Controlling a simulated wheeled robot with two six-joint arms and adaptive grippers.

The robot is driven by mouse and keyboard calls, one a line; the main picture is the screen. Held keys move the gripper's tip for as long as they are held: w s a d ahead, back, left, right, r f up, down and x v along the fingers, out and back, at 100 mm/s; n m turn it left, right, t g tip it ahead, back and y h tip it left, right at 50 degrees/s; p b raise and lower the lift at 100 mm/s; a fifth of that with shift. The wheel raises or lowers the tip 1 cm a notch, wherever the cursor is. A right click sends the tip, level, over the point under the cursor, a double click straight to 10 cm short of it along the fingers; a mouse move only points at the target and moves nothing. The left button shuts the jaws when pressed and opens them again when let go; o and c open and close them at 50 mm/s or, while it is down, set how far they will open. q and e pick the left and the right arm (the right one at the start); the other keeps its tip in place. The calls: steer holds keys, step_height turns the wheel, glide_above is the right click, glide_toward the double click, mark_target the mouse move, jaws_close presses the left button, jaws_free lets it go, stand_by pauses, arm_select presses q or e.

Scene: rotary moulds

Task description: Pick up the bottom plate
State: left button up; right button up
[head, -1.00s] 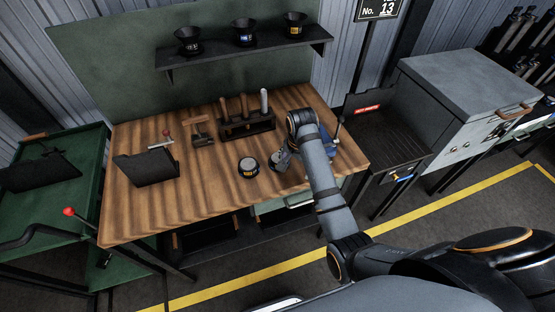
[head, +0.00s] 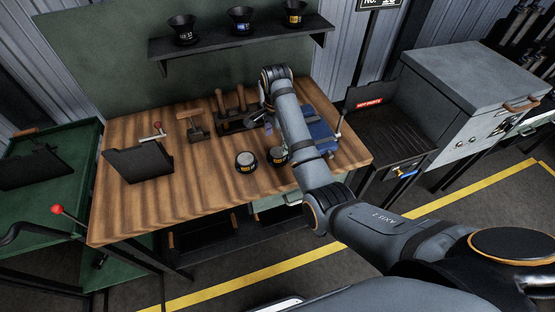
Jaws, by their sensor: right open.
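Two small round dark pieces with pale tops and yellow labels stand on the wooden bench, a left one (head: 246,161) and a right one (head: 279,155). I cannot tell for sure which thing is the bottom plate. My right arm reaches over the bench, and its forearm partly covers a blue piece (head: 322,134) at the bench's right side. My right gripper (head: 268,128) is open and mostly hidden by the arm, above the bench behind the round pieces. It looks empty and apart from them. My left gripper is out of view.
A tool rack (head: 232,120) and a mallet (head: 190,125) stand at the back of the bench (head: 200,190). A dark panel (head: 138,160) is at left. A shelf (head: 240,42) holds three funnel-like cups. A "hot parts" tray (head: 388,128) and grey cabinet (head: 455,85) are at right.

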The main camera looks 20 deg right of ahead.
mark_target(277, 152)
steer(key=shift+f+p, duration=0.15)
steer(key=shift+p, duration=0.15)
step_height(277, 152, down, 4)
steer(key=shift+s+d+r+p, duration=0.1)
steer(key=shift+p, duration=0.6)
steer(key=shift+f, duration=0.45)
steer(key=c, duration=1.4)
steer(key=shift+w+r, duration=0.1)
steer(key=shift+w, duration=0.1)
steer(key=shift+c, duration=0.5)
